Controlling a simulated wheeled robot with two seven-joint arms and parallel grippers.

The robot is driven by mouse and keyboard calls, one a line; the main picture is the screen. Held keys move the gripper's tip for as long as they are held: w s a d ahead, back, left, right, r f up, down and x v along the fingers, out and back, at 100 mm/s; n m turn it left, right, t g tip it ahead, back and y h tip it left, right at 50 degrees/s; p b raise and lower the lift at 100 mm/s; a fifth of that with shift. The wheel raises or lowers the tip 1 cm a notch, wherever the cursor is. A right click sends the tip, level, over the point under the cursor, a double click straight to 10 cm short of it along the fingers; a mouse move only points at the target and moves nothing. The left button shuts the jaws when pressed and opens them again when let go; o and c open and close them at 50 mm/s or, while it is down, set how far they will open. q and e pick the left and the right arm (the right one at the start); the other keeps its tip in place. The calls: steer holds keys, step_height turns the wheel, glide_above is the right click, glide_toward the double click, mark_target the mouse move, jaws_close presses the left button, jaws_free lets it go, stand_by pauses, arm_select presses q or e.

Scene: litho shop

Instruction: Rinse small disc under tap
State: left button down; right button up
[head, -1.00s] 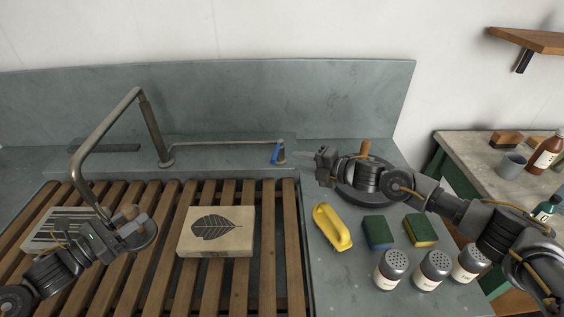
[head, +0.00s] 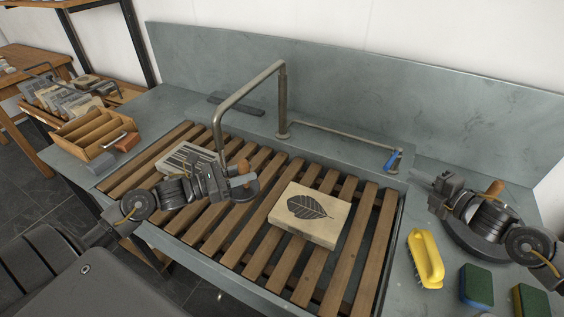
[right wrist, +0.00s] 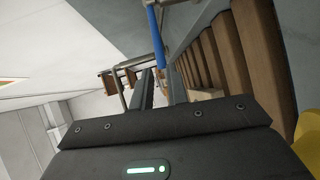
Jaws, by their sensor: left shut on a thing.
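The small disc (head: 246,192) is dark and round with a wooden knob. My left gripper (head: 226,181) is shut on it and holds it above the wooden slats, close to the spout end of the bent metal tap (head: 236,100). I cannot tell whether it is directly under the spout, and no water shows. The blue tap lever (head: 392,160) is at the right end of a thin pipe. My right gripper (head: 424,181) is open and empty just right of the lever. In the right wrist view the blue lever (right wrist: 155,38) shows beyond the parted fingers (right wrist: 161,88).
A leaf-print block (head: 310,214) and a striped block (head: 186,158) lie on the slatted rack (head: 172,222). A larger dark disc (head: 462,238) sits under my right arm. A yellow brush (head: 425,258) and sponges (head: 477,284) are at front right. A wooden divided box (head: 92,135) stands left.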

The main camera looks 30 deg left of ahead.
arm_select(q)
steer(key=shift+r, duration=0.15)
arm_select(e)
steer(key=shift+r, duration=0.1)
jaws_close()
arm_select(q)
steer(key=shift+d, duration=0.1)
steer(key=shift+a, duration=0.2)
arm_select(e)
step_height(320, 180, up, 10)
steer(key=r+m+g+h, duration=0.1)
steer(key=m+g+h, duration=0.1)
steer(key=g+h, duration=0.15)
glide_above(389, 161)
steer(key=a, duration=0.2)
arm_select(q)
steer(key=shift+d, duration=0.1)
arm_select(e)
steer(key=d+f+m+g+h, duration=0.1)
steer(key=d+f+m+g, duration=0.3)
steer(key=m, duration=0.8)
steer(key=x, duration=0.9)
steer(key=shift+t, duration=0.45)
steer(key=shift+s+d+f, duration=0.1)
steer(key=shift+s+d, duration=0.05)
steer(key=shift+d, duration=0.85)
steer(key=shift+s+d, duration=0.15)
steer(key=shift+d, duration=0.85)
